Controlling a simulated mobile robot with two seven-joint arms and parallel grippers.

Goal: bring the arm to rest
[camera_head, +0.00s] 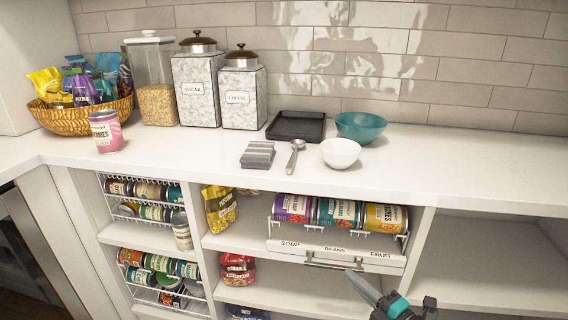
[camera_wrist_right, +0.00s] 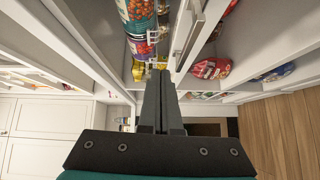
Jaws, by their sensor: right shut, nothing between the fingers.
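My right gripper (camera_head: 352,274) comes in from the bottom of the head view, in front of the lower shelves and just below the handle (camera_head: 340,265) of the labelled can rack (camera_head: 312,247). Its grey fingers are together and empty. In the right wrist view the shut fingers (camera_wrist_right: 160,76) point away from the camera with nothing between them. Cans (camera_wrist_right: 136,14) and the rack's long handle (camera_wrist_right: 188,38) show beyond them. I cannot tell from the head view how far the fingertips are from the handle. My left gripper is in neither view.
The rack, marked SOUP, BEANS and FRUIT, holds three cans (camera_head: 338,213). Wire racks of cans (camera_head: 150,200) stand left. On the counter (camera_head: 460,165) are canisters (camera_head: 197,90), a black tray (camera_head: 296,126), bowls (camera_head: 340,153) and a pink can (camera_head: 106,132). The right shelf (camera_head: 490,270) is empty.

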